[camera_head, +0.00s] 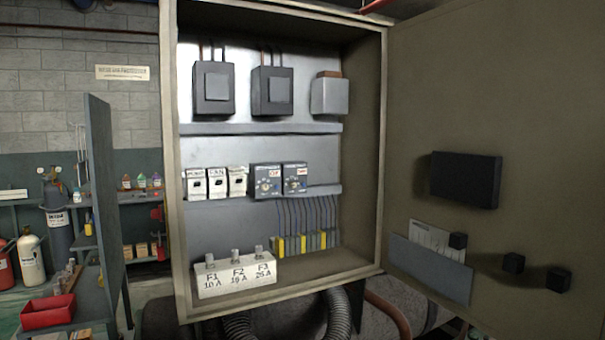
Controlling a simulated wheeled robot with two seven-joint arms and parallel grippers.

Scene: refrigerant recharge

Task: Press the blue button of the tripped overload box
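Two dark overload boxes sit side by side on the middle rail of the open grey cabinet (173,190). The left overload box (266,181) has an orange mark at its upper right and a round pale dial. The right overload box (295,178) has a reddish mark at its upper right and a similar dial. Small bluish spots show on their faces, but the buttons are too small to make out clearly. I cannot tell which box is tripped. Neither of my grippers is in view.
Several white breakers (216,183) stand left of the overload boxes. Below are terminals (304,245) and a white fuse block (237,276). The open cabinet door (520,140) with black boxes fills the right. The space before the cabinet looks clear.

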